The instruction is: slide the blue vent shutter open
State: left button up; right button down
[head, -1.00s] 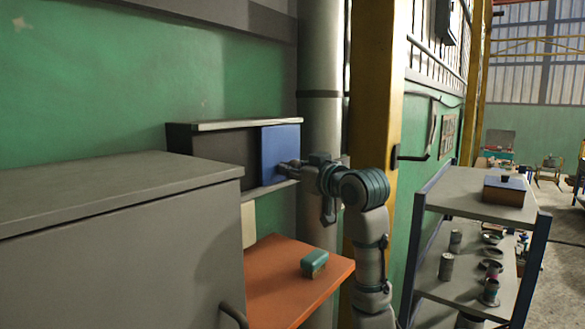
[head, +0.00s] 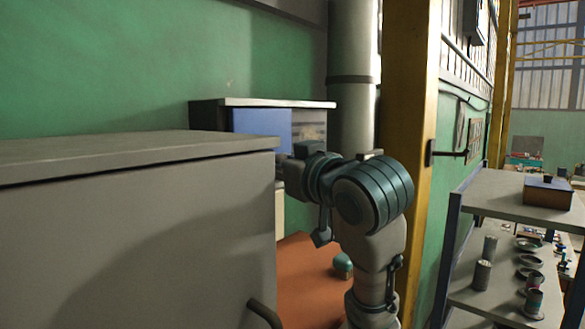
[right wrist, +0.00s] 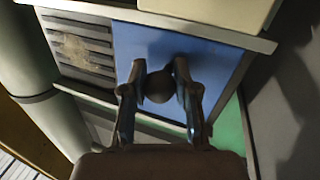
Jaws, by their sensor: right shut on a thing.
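The blue vent shutter (head: 262,124) sits in a grey wall frame (head: 283,102) in the head view, left of the middle of the frame. To its right, grey vent slats (head: 311,131) are uncovered. In the right wrist view the shutter (right wrist: 215,68) fills the middle, with the slats (right wrist: 80,50) beside it on the left. My right gripper (right wrist: 160,82) is shut on the shutter's round dark knob (right wrist: 159,86), one finger on each side. In the head view my right arm hides the knob and fingertips. My left gripper is not in view.
A large grey cabinet (head: 140,230) stands in front at the left, close to my right arm. An orange surface (head: 305,285) with a green-topped item (head: 343,262) lies below the vent. A yellow column (head: 408,110) and a loaded shelf rack (head: 500,210) stand at the right.

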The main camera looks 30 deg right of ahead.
jog(key=shift+d+r, duration=0.2)
jog(key=shift+r, duration=0.05)
jog(key=c, duration=1.3)
grip_release()
jog(key=shift+d, duration=0.1)
jog(key=shift+o, duration=0.8)
jog(key=shift+s, duration=0.1)
jog(key=shift+s+a+f, duration=0.1)
jog(key=shift+s+a, duration=0.1)
jog(key=shift+a, duration=0.05)
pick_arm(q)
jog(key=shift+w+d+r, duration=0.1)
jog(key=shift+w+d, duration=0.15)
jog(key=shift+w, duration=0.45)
pick_arm(e)
jog(key=s+d, duration=0.1)
jog(key=s, duration=1)
jog(key=shift+s+d, duration=0.2)
jog(key=shift+s, duration=0.1)
